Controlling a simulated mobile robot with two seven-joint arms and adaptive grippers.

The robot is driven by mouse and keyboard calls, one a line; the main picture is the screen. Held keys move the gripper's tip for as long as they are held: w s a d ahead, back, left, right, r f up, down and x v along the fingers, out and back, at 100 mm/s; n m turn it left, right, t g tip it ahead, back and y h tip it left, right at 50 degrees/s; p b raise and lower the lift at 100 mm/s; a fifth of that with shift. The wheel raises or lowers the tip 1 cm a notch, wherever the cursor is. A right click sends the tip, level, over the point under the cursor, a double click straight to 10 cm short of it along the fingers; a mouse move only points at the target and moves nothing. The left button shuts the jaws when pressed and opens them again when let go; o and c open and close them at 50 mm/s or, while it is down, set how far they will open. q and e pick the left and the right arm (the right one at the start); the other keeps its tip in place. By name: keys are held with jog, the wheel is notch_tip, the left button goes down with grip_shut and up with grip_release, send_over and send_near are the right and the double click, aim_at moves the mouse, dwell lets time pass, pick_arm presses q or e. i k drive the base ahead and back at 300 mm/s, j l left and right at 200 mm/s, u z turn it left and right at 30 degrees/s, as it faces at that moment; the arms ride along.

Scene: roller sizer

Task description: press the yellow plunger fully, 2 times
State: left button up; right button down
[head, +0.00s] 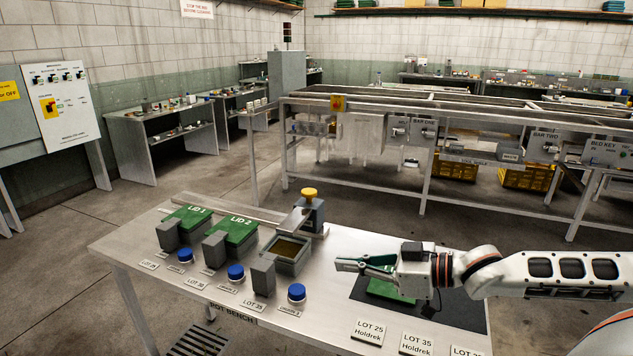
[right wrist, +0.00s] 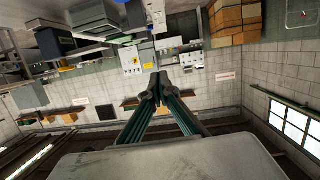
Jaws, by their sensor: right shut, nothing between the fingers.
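The yellow plunger (head: 310,193) is a round cap on top of a dark block (head: 310,216) at the back of the steel bench, in the head view. It stands up from the block. My right gripper (head: 345,264) comes in from the right, low over the bench, in front and to the right of the plunger and apart from it. Its fingers are shut and empty; they also meet at the tips in the right wrist view (right wrist: 156,88). I cannot make out the plunger in the right wrist view. My left gripper is not in view.
The bench (head: 215,300) carries green lids LID 1 (head: 196,213) and LID 2 (head: 237,228), an open square pot (head: 284,257), several grey blocks and blue knobs. A metal arm (head: 288,220) reaches from the dark block towards the pot. A black mat (head: 450,313) lies under my right gripper.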

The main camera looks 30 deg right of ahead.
aim_at(309, 193)
jog(key=i+l, duration=1)
jog(key=i, duration=0.15)
jog(key=i+j, duration=0.2)
